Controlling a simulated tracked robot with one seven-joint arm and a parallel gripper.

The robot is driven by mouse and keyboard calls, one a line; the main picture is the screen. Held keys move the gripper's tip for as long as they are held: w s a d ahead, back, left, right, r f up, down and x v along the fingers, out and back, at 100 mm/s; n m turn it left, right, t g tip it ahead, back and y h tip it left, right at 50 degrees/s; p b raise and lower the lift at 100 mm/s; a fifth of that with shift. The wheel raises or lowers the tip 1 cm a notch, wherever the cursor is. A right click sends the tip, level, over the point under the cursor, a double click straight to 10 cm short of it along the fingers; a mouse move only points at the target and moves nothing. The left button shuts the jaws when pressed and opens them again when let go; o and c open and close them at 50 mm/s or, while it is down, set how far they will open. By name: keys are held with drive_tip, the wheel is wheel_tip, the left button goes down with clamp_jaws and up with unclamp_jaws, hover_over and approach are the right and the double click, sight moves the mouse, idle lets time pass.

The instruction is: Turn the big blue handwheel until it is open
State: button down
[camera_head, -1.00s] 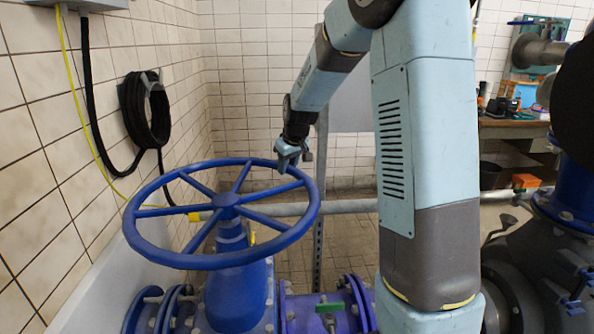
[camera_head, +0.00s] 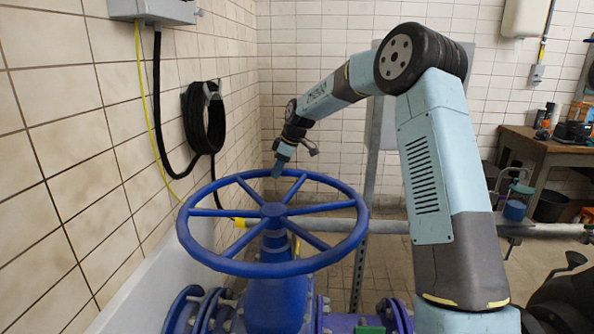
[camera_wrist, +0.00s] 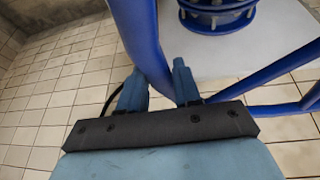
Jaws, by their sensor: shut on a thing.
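The big blue handwheel (camera_head: 273,211) lies nearly level on top of the blue valve body (camera_head: 277,296), in the left middle of the head view. It has a round rim and several spokes. My gripper (camera_head: 279,170) reaches down onto the far side of the rim. In the wrist view my gripper (camera_wrist: 160,82) has one finger on each side of the blue rim (camera_wrist: 142,35) and is shut on it. Part of the rim there is hidden by the fingers.
A tiled wall with a black coiled hose (camera_head: 203,118) stands left of the wheel. A grey post (camera_head: 368,170) and a horizontal pipe (camera_head: 390,227) are behind it. A wooden workbench (camera_head: 545,148) stands at the far right.

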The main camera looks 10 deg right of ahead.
sight(244, 173)
drive_tip(key=a+n, duration=0.1)
drive_tip(key=a, duration=0.2)
drive_tip(key=a+n+g, duration=0.1)
drive_tip(key=a+n, duration=0.1)
drive_tip(key=a, duration=0.1)
drive_tip(key=s+a+n, duration=0.1)
drive_tip(key=a, duration=0.2)
drive_tip(key=shift+a+r+g, duration=0.1)
drive_tip(key=shift+a+g, duration=0.1)
drive_tip(key=shift+g, duration=0.1)
drive_tip(key=shift+s+a+n+g, duration=0.2)
drive_tip(key=shift+a+n, duration=0.25)
drive_tip(key=shift+a, duration=0.15)
drive_tip(key=shift+s+a+n+g, duration=0.1)
drive_tip(key=shift+s+a+n, duration=0.1)
drive_tip(key=shift+a+n, duration=0.3)
drive_tip(key=c, duration=1.1)
unclamp_jaws()
drive_tip(key=o, duration=0.3)
drive_tip(key=shift+d, duration=0.1)
drive_tip(key=v, duration=1.3)
drive_tip(key=shift+d+r, duration=0.25)
drive_tip(key=shift+d, duration=0.05)
